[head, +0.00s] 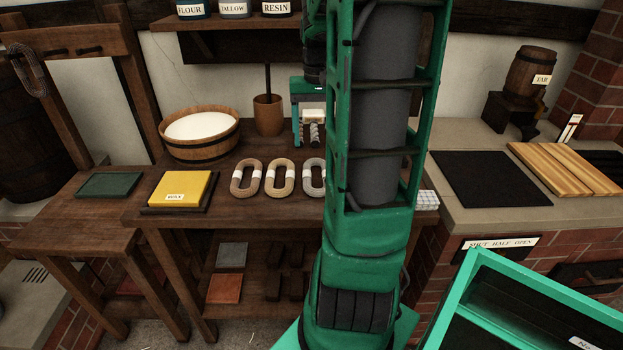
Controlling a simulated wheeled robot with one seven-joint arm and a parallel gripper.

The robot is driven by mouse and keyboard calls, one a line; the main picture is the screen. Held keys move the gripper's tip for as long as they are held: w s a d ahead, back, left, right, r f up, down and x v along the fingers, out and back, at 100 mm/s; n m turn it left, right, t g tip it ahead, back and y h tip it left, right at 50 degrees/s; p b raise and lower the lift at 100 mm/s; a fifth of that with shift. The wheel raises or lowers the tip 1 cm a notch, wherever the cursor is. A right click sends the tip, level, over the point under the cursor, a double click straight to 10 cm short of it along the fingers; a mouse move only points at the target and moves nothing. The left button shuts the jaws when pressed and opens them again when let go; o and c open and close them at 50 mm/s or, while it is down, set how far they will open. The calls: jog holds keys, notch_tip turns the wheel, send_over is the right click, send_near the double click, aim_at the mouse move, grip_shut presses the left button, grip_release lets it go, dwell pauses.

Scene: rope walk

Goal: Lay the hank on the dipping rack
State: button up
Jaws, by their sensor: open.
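Three coiled rope hanks lie in a row on the wooden bench: a tan left hank (247,178), a tan middle hank (280,177) and a greyer right hank (313,176) partly hidden by my arm. Another hank (27,68) hangs on a pegged wooden frame (75,48) at the far left. A pale slatted wooden board (565,169) lies on the right counter; I cannot tell which of these is the dipping rack. My gripper (309,134) points down, open and empty, above the bench behind the right hank.
A wooden tub (200,135) of white stuff and a mortar (268,115) stand behind the hanks. A yellow block (180,189) is left of them. A dark mat (490,178) lies on the right counter (465,218). A shelf (235,22) with jars overhangs. My arm blocks the middle.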

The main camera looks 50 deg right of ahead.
jog(key=f, duration=0.5)
jog(key=shift+w+d+f, duration=0.15)
jog(key=shift+d+f, duration=0.15)
jog(key=shift+d, duration=0.1)
jog(key=shift+a+f, duration=0.2)
jog(key=shift+f, duration=2.45)
jog(key=c, duration=0.9)
jog(key=shift+c, duration=0.2)
jog(key=shift+r, duration=0.15)
